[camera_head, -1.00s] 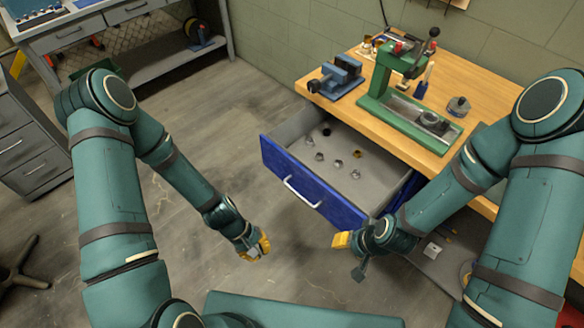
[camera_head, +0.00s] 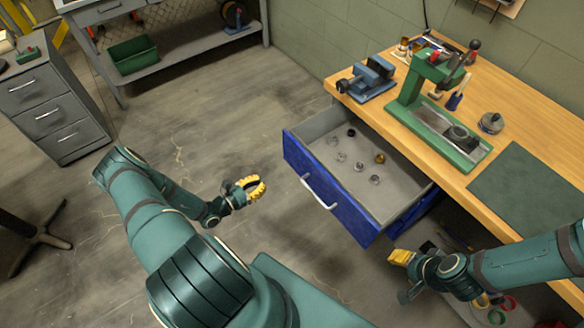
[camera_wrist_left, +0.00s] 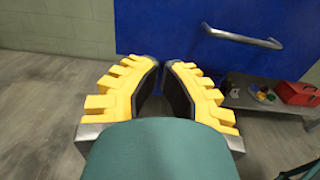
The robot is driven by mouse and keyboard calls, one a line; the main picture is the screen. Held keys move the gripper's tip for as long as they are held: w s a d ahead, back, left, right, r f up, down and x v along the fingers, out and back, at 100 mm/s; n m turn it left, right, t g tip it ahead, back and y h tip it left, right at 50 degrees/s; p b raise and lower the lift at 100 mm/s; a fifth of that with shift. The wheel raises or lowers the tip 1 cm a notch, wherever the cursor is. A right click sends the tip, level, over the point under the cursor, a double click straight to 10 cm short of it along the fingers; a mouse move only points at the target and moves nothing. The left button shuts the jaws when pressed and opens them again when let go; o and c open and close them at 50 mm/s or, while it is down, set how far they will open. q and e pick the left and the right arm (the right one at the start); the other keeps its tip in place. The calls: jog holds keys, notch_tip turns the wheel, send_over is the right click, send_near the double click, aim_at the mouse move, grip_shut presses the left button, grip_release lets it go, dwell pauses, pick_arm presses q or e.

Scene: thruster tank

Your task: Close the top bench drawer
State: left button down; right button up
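The top bench drawer (camera_head: 335,200) has a blue front and a pale handle (camera_head: 318,192). It is pulled out, with several small metal parts inside. In the left wrist view its blue front (camera_wrist_left: 180,30) and handle (camera_wrist_left: 243,37) fill the upper middle and right. My left gripper (camera_head: 256,187), with yellow fingers, is in front of the drawer, left of the handle and apart from it. In the left wrist view the left fingertips (camera_wrist_left: 160,64) have a gap between them and hold nothing. My right gripper (camera_head: 398,257) is just right of the drawer's near corner; its finger gap is unclear.
The wooden bench (camera_head: 400,115) carries a blue vise (camera_head: 368,80), a green press (camera_head: 435,115) and a dark mat (camera_head: 530,185). A grey cabinet (camera_head: 60,108) stands left. The floor before the drawer is clear.

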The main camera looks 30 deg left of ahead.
aim_at(296, 162)
pick_arm(q)
jog(key=x, duration=1.3)
jog(key=shift+w+d, duration=0.15)
jog(key=shift+w, duration=0.2)
jog(key=shift+w, duration=0.1)
pick_arm(e)
jog(key=shift+f, duration=0.1)
